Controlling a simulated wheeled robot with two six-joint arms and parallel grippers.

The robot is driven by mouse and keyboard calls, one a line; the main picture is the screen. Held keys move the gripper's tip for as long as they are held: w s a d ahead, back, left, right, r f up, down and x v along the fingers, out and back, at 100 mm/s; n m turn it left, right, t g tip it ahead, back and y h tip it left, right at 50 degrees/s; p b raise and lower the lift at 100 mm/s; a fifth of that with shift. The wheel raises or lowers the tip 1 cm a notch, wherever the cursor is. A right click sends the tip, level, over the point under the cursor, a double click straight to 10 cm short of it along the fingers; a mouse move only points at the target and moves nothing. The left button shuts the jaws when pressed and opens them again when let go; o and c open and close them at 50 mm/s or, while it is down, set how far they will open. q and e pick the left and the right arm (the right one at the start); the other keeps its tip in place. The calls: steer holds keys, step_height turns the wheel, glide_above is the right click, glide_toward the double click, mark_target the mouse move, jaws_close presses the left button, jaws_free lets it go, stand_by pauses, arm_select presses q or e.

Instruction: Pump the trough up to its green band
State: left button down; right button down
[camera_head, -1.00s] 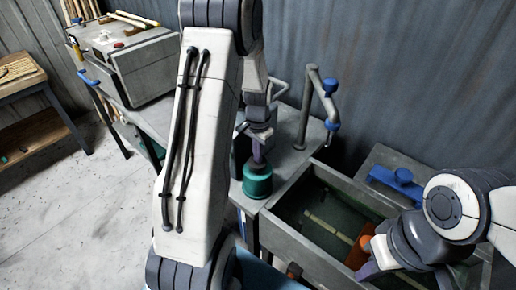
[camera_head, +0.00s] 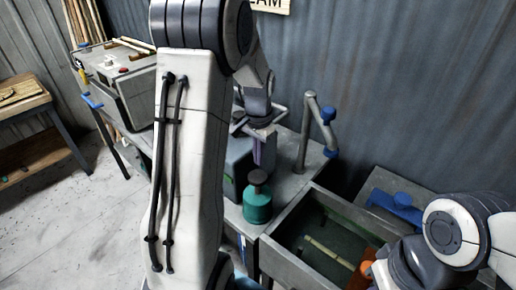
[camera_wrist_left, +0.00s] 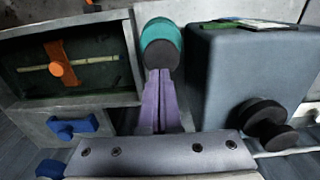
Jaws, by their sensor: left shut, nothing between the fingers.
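The trough (camera_head: 330,205) is a grey box at the right with a dark green inside; it also shows at the upper left of the left wrist view (camera_wrist_left: 128,55). I cannot make out its green band or liquid level. A teal pump (camera_head: 257,207) with a dark round knob (camera_head: 258,177) stands on the bench beside it. In the wrist view the knob (camera_wrist_left: 160,66) lies just beyond my fingertips. My left gripper (camera_head: 264,160) is shut and empty, pointing down above the knob, apparently apart from it. My right arm reaches in at the lower right; its fingers are not visible.
A pale rod (camera_head: 325,250) and an orange piece (camera_head: 368,264) are in the trough. A grey bent pipe (camera_head: 305,135) with blue ends stands behind the pump. A blue-grey box (camera_wrist_left: 245,75) is close beside my left gripper. A blue handle (camera_head: 398,205) lies beyond the trough.

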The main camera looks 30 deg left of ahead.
arm_select(q)
steer(key=shift+r, duration=1.8)
stand_by(0.4)
step_height(320, 180, up, 5)
steer(key=b, duration=0.7)
glide_above(258, 176)
steer(key=shift+r, duration=0.15)
steer(key=shift+w, duration=0.1)
step_height(258, 176, down, 14)
steer(key=shift+p, duration=1.1)
